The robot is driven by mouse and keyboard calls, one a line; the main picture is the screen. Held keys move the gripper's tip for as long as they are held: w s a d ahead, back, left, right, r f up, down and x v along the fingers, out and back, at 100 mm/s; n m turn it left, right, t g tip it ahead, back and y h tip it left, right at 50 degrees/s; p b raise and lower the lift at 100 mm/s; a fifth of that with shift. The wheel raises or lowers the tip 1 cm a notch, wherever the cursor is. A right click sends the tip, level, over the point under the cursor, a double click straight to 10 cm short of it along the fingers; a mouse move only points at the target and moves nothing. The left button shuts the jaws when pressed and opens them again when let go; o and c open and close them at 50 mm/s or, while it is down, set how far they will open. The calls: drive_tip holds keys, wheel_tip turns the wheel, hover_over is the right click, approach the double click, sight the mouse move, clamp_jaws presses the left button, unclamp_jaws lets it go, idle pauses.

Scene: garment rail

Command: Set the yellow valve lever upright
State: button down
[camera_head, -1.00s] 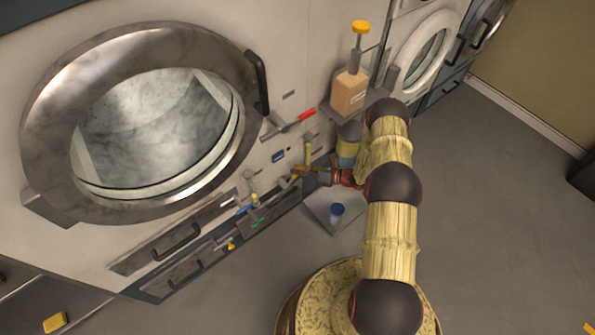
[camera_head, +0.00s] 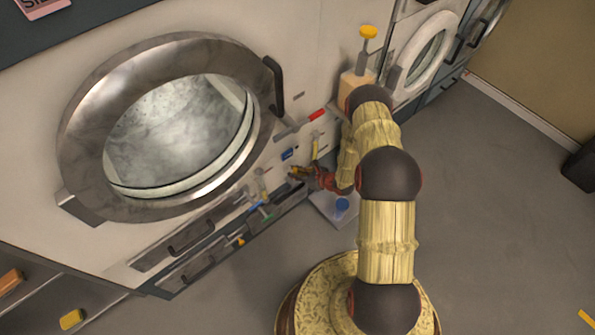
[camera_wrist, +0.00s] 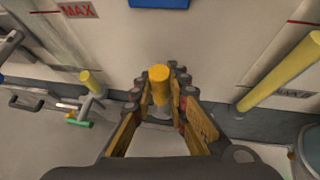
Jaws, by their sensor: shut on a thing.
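The yellow valve lever (camera_wrist: 160,74) has a yellow end on a pale shaft. In the wrist view it stands between my two fingers, pointing partly toward the camera, so its exact tilt is hard to judge. My gripper (camera_wrist: 160,100) is shut on it, with a finger along each side. In the head view my gripper (camera_head: 303,175) is low on the machine front, at the yellow end of the lever (camera_head: 296,169). The lever's pivot is hidden by the fingers.
A slanted yellow bar (camera_wrist: 284,72) is close on the right.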

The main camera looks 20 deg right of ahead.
drive_tip(key=shift+a, duration=0.25)
drive_tip(key=c, duration=1.7)
unclamp_jaws()
drive_tip(key=shift+c, duration=0.2)
drive_tip(key=v, duration=1.2)
